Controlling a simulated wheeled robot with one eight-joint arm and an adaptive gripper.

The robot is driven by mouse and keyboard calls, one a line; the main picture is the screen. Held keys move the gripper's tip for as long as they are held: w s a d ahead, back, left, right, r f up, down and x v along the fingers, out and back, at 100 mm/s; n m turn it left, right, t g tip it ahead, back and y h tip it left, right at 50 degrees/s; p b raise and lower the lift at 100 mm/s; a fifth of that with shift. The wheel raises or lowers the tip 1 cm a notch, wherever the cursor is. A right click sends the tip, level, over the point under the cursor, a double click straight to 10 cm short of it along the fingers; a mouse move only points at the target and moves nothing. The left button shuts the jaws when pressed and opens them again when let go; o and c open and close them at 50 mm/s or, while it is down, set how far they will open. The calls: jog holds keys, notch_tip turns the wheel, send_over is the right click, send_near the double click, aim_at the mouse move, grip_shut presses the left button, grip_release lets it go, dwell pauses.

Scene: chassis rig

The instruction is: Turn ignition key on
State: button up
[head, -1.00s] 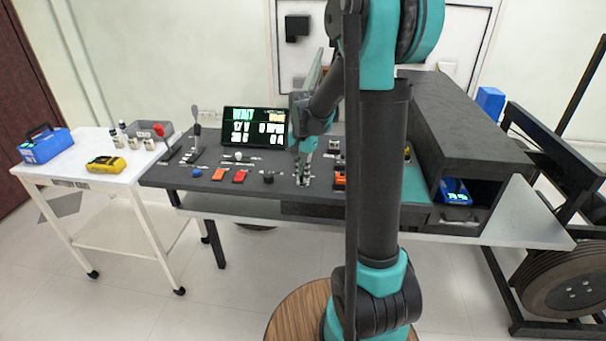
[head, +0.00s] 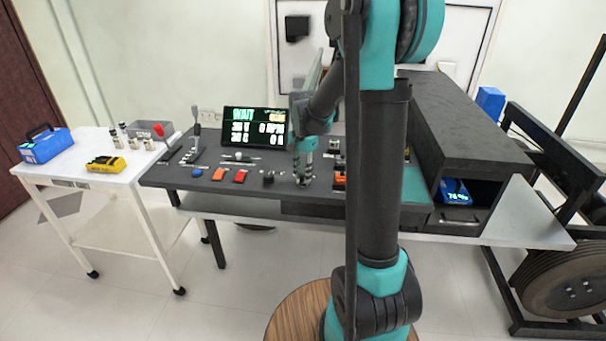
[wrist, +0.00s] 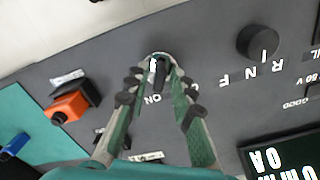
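The ignition key (wrist: 160,74) is a small dark upright tab on a round switch in the dark console top. An "ON" label is printed beside it in the wrist view. My gripper (wrist: 161,68) points down at the switch, with its green-padded fingers drawn together on both sides of the key.
A black knob (wrist: 258,42) with R, N, F marks stands near the key. An orange switch (wrist: 70,106) is on the other side. A display (head: 254,127) reading WAIT stands behind. Levers (head: 195,130) rise at the console's left. A white cart (head: 75,178) stands farther left.

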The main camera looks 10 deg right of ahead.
aim_at(303, 175)
jog(key=shift+o, duration=0.2)
notch_tip(303, 175, up, 12)
dwell(0.6)
jog(key=shift+s+f, duration=0.1)
jog(key=s+d+f+n+t, duration=0.2)
jog(key=s+f+n, duration=0.3)
jog(key=s, duration=0.6)
jog(key=s+d+f+n+t, duration=0.2)
jog(key=s+f+n, duration=0.2)
jog(key=s+f, duration=0.6)
jog(key=shift+s+f+n, duration=0.2)
jog(key=shift+s+n, duration=0.2)
jog(key=shift+s, duration=0.1)
